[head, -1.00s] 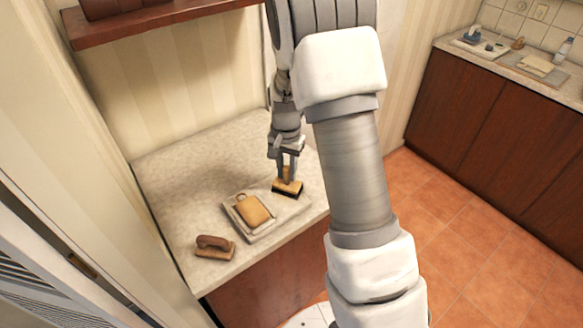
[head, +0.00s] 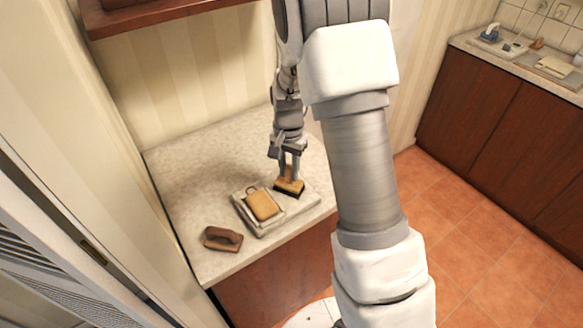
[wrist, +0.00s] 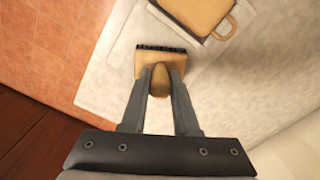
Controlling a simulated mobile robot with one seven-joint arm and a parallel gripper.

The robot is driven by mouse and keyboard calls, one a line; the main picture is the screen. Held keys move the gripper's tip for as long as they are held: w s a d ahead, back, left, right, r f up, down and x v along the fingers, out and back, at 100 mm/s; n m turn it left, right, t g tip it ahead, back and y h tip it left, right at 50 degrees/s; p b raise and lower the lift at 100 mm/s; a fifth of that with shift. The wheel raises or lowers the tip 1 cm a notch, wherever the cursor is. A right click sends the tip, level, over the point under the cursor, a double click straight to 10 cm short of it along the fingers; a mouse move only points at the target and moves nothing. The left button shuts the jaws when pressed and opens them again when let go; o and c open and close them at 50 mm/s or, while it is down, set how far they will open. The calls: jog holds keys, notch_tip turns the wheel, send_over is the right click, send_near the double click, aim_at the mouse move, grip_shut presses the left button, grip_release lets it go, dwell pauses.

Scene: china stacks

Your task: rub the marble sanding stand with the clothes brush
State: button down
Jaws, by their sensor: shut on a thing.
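The clothes brush, a light wooden block with dark bristles, is held by its handle in my gripper (head: 288,168). The brush (head: 290,187) has its bristles down over the right part of a pale stone slab (head: 308,203), which seems to be the marble sanding stand. It looks to be on or just above the slab; I cannot tell contact for sure. In the wrist view the brush (wrist: 160,64) shows between the fingers of my gripper (wrist: 160,80), with the slab (wrist: 108,80) beneath it.
A dark brown handled block (head: 222,239) lies at the counter's front left. The counter's back left is clear. A shelf (head: 170,15) hangs above.

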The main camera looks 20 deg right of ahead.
jog(key=shift+s+a, duration=0.1)
jog(key=shift+a, duration=0.05)
jog(key=shift+s+a+f, duration=0.1)
jog(key=shift+s+a, duration=0.1)
jog(key=shift+a, duration=0.35)
jog(key=shift+s+a, duration=0.15)
jog(key=shift+a, duration=0.35)
jog(key=shift+a, duration=0.1)
jog(key=shift+w+a, duration=0.15)
jog(key=shift+w, duration=0.35)
jog(key=shift+w+a, duration=0.15)
jog(key=shift+w, duration=0.35)
jog(key=shift+d, duration=0.2)
jog(key=shift+w+d, duration=0.2)
jog(key=shift+d, duration=0.35)
jog(key=shift+w+d, duration=0.15)
jog(key=shift+d, duration=0.4)
jog(key=shift+d, duration=0.1)
